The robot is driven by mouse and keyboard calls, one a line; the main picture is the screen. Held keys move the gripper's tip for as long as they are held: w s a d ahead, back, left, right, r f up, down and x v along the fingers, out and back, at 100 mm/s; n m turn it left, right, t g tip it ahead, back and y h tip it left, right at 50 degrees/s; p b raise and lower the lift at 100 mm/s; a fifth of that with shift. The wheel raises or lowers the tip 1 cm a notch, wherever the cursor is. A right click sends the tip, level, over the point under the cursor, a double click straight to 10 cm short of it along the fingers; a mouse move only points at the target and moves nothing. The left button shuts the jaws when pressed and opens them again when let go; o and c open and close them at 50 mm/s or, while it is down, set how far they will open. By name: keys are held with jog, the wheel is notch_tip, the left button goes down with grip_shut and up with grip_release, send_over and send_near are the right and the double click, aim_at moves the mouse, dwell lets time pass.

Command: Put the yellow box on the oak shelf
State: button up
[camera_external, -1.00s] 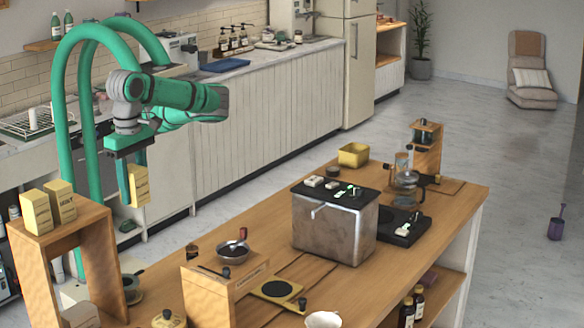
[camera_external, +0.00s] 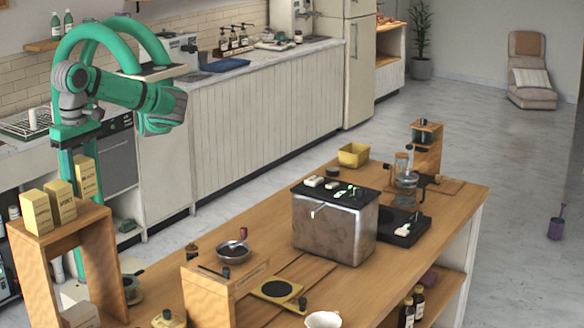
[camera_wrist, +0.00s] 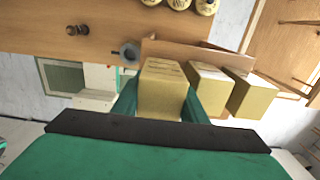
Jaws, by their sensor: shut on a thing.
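My gripper (camera_external: 80,160) is shut on a yellow box (camera_external: 86,178), held upright at the right end of the oak shelf (camera_external: 75,232). In the wrist view the held box (camera_wrist: 162,90) sits between the green fingers. Two similar yellow boxes stand on the shelf top, one at the left (camera_external: 36,211) and one in the middle (camera_external: 61,202). They also show right of the held box in the wrist view, the nearer (camera_wrist: 207,90) and the farther (camera_wrist: 251,96). I cannot tell whether the held box's base touches the shelf.
The wooden counter (camera_external: 450,200) carries a metal-sided machine (camera_external: 335,225), a small wooden stand with a bowl (camera_external: 234,250) and a yellow bin (camera_external: 353,155). The back counter (camera_external: 250,110) lies behind. Open floor lies between the counters.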

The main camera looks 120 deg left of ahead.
aim_at(79, 159)
jog(key=shift+s+f, duration=0.25)
jog(key=shift+f, duration=0.35)
jog(key=shift+w+f, duration=0.15)
jog(key=shift+f, duration=1.05)
jog(key=shift+f, duration=0.1)
jog(key=o, duration=0.8)
jog(key=shift+r, duration=3.85)
